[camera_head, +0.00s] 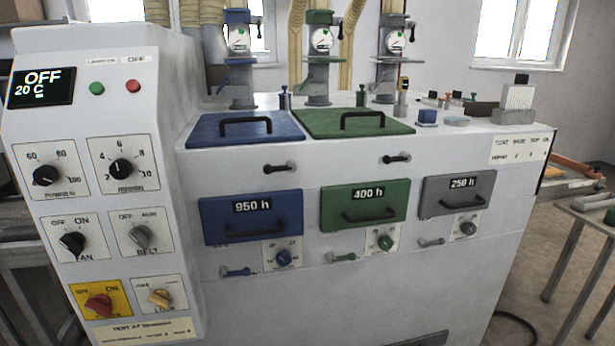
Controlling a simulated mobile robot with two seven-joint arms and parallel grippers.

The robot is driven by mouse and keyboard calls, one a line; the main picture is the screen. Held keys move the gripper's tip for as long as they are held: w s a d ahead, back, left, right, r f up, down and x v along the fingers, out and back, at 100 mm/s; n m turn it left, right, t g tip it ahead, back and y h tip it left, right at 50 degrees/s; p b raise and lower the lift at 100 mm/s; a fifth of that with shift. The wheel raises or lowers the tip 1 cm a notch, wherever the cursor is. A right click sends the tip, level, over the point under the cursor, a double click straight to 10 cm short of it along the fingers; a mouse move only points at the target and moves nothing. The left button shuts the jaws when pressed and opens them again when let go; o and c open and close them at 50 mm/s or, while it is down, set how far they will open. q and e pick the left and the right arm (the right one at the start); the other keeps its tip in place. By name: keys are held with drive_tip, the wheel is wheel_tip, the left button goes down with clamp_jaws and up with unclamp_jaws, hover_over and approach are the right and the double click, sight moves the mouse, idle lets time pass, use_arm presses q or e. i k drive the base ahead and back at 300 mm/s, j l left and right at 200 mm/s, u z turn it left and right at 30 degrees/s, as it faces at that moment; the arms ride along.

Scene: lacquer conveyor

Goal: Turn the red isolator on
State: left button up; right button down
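The red isolator is a red rotary knob (98,305) on a yellow plate (122,292) at the lower left of the control panel. The plate carries OFF and ON labels above the knob. The knob looks tilted, but I cannot tell for sure which label it points to. The panel display (42,87) reads OFF and 20 C. Neither of my grippers is in view.
Fan knob (72,242), belt knob (141,237) and a small yellow knob (160,298) sit close around the isolator. Green (96,88) and red (133,86) buttons are above. The machine's drawers and handles lie to the right. A bench (590,215) stands far right.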

sight(100, 304)
drive_tip(key=i+j+z, duration=0.1)
drive_tip(key=i+j, duration=0.15)
drive_tip(key=j+u, duration=0.1)
drive_tip(key=u, duration=1.3)
drive_tip(key=i+j+z, duration=0.25)
drive_tip(key=j, duration=0.3)
drive_tip(key=j+z, duration=0.2)
drive_tip(key=j, duration=0.4)
drive_tip(key=i+j+z, duration=0.1)
drive_tip(key=j+z, duration=0.15)
drive_tip(key=j, duration=0.35)
